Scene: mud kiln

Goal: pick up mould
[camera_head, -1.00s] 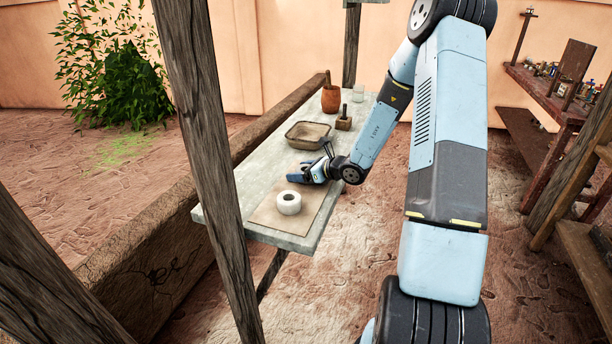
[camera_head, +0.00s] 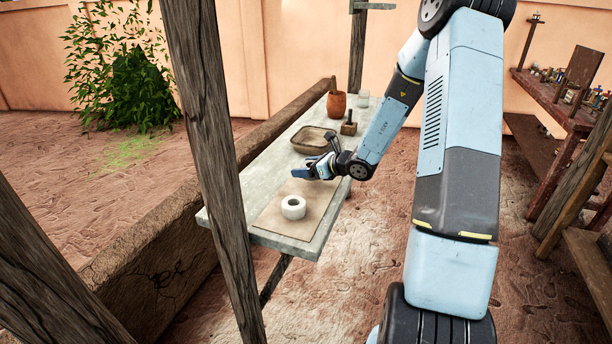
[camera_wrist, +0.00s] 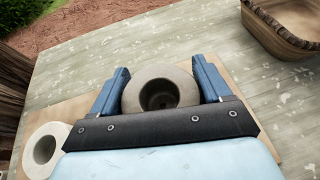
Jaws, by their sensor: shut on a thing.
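A round grey-beige mould (camera_wrist: 160,78) with a deep dark hollow sits between the two blue fingers of my gripper (camera_wrist: 160,66) in the wrist view. The fingers press on its left and right sides. In the head view my gripper (camera_head: 306,173) is over the far part of the brown board, and the held mould is mostly hidden by the fingers and wrist. A second, whiter ring-shaped piece (camera_head: 293,207) lies on the board nearer the front; it also shows at the lower left of the wrist view (camera_wrist: 28,150).
The brown board (camera_head: 285,225) lies on a grey table (camera_head: 230,215). A shallow brown basin (camera_head: 313,149) stands close behind my gripper. A wooden block with a handle (camera_head: 348,128), an orange pot (camera_head: 336,104) and a glass (camera_head: 363,100) stand farther back. A wooden post (camera_head: 205,110) rises at left.

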